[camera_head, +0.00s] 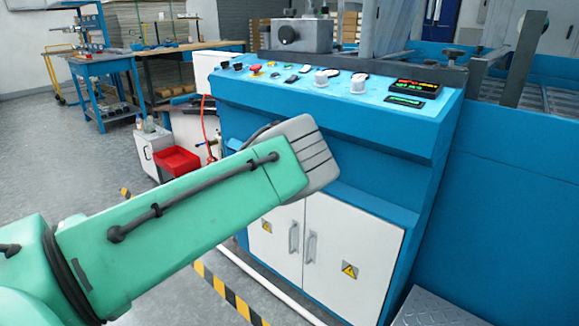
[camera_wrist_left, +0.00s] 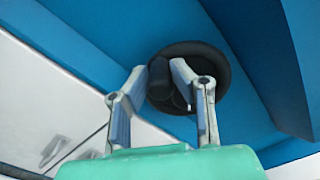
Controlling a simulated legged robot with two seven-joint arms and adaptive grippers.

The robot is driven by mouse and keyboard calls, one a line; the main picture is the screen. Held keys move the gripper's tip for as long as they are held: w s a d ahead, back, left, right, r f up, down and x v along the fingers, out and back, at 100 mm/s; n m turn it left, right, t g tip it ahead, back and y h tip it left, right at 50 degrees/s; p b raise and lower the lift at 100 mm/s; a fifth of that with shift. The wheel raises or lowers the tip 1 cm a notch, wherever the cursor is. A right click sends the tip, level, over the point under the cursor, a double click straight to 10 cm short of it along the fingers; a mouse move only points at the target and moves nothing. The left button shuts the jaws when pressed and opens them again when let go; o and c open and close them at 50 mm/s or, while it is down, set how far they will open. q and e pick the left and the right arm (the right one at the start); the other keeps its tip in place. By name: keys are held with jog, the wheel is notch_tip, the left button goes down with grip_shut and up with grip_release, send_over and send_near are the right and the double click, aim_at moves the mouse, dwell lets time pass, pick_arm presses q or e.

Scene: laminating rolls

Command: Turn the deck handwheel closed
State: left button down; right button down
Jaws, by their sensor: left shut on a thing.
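The black round handwheel (camera_wrist_left: 214,66) is mounted on the blue machine face in the left wrist view. A dark knob or grip (camera_wrist_left: 158,76) stands out near its left side. My left gripper (camera_wrist_left: 160,71) has its two pale fingers on either side of this grip and is shut on it. The fingers cover part of the wheel. In the head view my green left arm reaches in from the left to the machine front, and its grey wrist end hides the fingers and most of the wheel. My right gripper is not in view.
The blue machine has a sloped control panel (camera_head: 318,80) with knobs and displays above my wrist. White cabinet doors (camera_head: 345,255) with handles lie below. A red bin (camera_head: 176,160) and a blue trolley (camera_head: 97,95) stand at the left. Grey floor is open at the far left.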

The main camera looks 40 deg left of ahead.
pick_arm(q)
jog(key=shift+d+r+m, duration=0.15)
jog(key=shift+r+m, duration=0.1)
jog(key=shift+m, duration=0.45)
jog(key=shift+d+r+m, duration=0.1)
jog(key=shift+r+m, duration=0.1)
jog(key=shift+m, duration=0.5)
jog(key=shift+d, duration=0.1)
jog(key=c, duration=1.6)
grip_release()
jog(key=shift+o, duration=0.9)
jog(key=shift+s, duration=0.1)
jog(key=shift+r, duration=0.2)
jog(key=shift+s, duration=0.15)
jog(key=s, duration=1.1)
jog(key=shift+s+a, duration=0.25)
jog(key=shift+a, duration=0.2)
